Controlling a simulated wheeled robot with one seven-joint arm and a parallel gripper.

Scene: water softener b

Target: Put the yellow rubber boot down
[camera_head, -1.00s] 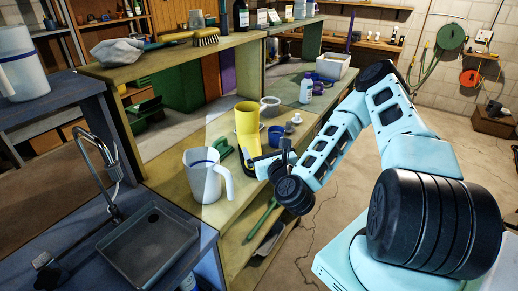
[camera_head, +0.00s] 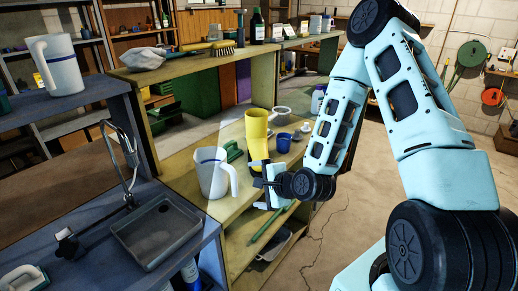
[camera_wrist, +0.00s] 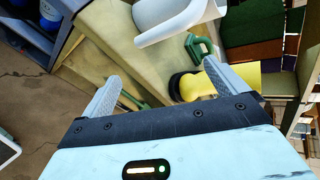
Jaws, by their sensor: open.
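The yellow rubber boot (camera_head: 257,135) stands upright on the wooden bench top, its dark sole down. In the wrist view the boot (camera_wrist: 243,76) shows beyond the right finger, which hides part of it. My gripper (camera_head: 259,193) is open, with nothing between its fingers. In the head view it is at the bench's front edge, nearer than the boot and apart from it. The wrist view shows the spread fingers of my gripper (camera_wrist: 161,74) with bench between them.
A white pitcher (camera_head: 213,178) stands left of the boot, close to my gripper. A green brush (camera_head: 233,151) lies behind it. A blue mug (camera_head: 284,143) stands right of the boot. A sink (camera_head: 157,232) is at the left. The floor (camera_head: 335,228) in front is clear.

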